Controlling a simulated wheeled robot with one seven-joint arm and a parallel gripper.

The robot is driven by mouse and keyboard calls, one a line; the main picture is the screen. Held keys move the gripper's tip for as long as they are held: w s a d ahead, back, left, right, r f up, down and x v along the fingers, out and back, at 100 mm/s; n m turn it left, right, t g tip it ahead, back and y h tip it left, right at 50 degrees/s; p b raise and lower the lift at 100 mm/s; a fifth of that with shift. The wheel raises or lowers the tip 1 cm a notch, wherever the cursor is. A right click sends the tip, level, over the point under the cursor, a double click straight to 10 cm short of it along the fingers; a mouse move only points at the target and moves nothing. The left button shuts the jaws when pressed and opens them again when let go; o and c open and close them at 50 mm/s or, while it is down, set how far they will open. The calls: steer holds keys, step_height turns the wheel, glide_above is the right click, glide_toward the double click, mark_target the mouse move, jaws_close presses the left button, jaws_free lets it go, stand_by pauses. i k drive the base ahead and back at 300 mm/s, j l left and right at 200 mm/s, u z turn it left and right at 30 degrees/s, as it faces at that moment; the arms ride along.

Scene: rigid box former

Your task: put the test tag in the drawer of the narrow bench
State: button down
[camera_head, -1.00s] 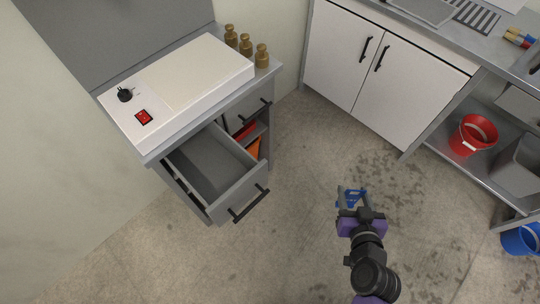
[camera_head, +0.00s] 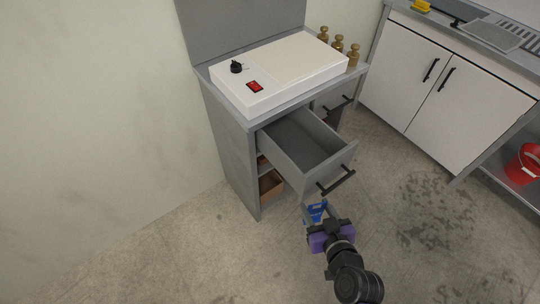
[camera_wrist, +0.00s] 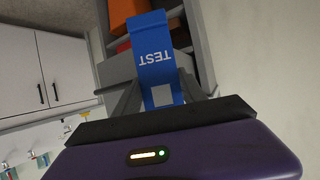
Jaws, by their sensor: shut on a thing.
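The blue test tag (camera_wrist: 152,55) with white lettering "TEST" is between the fingers of my gripper in the wrist view. My gripper (camera_head: 314,210) is shut on it, and the tag shows as a small blue patch in the head view (camera_head: 317,213). The narrow bench (camera_head: 232,150) stands against the wall. Its upper left drawer (camera_head: 302,146) is pulled open and looks empty. My gripper is in front of and below the drawer's black handle (camera_head: 336,180), outside the drawer.
A white hotplate-like device (camera_head: 277,75) and several brass weights (camera_head: 338,43) are on the bench top. A second, shut drawer (camera_head: 333,98) is beside the open one. White cabinets (camera_head: 430,80) and a red bucket (camera_head: 525,165) are at the right. The floor in front is clear.

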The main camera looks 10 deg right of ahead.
mark_target(304, 150)
steer(key=i+j, duration=0.2)
steer(key=j, duration=0.2)
steer(key=i+j+u, duration=0.1)
steer(key=j, duration=0.3)
steer(key=i+j, duration=0.25)
steer(key=i+j+u, duration=0.1)
steer(key=j, duration=0.4)
steer(key=i, duration=0.1)
